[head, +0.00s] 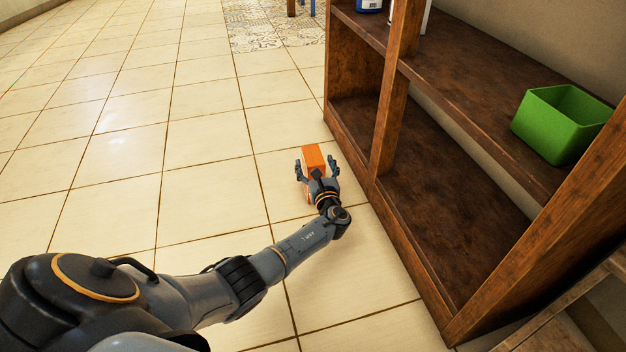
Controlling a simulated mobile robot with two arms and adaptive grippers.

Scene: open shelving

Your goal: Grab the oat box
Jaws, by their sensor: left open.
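An orange box (313,157), which looks like the oat box, shows just beyond my left gripper (317,166) in the head view. It appears low, over or on the tiled floor beside the wooden shelf; I cannot tell its exact height. The open fingers of my left gripper lie on either side of the box. The gripper's palm hides the near part of the box. I cannot tell whether the fingers touch it. My right gripper is not in view.
Wooden open shelving (384,130) stands close on the right. A green bin (545,138) sits on its middle shelf, and a blue container (369,5) is at the top edge. The bottom shelf looks empty. The tiled floor (130,150) to the left is clear.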

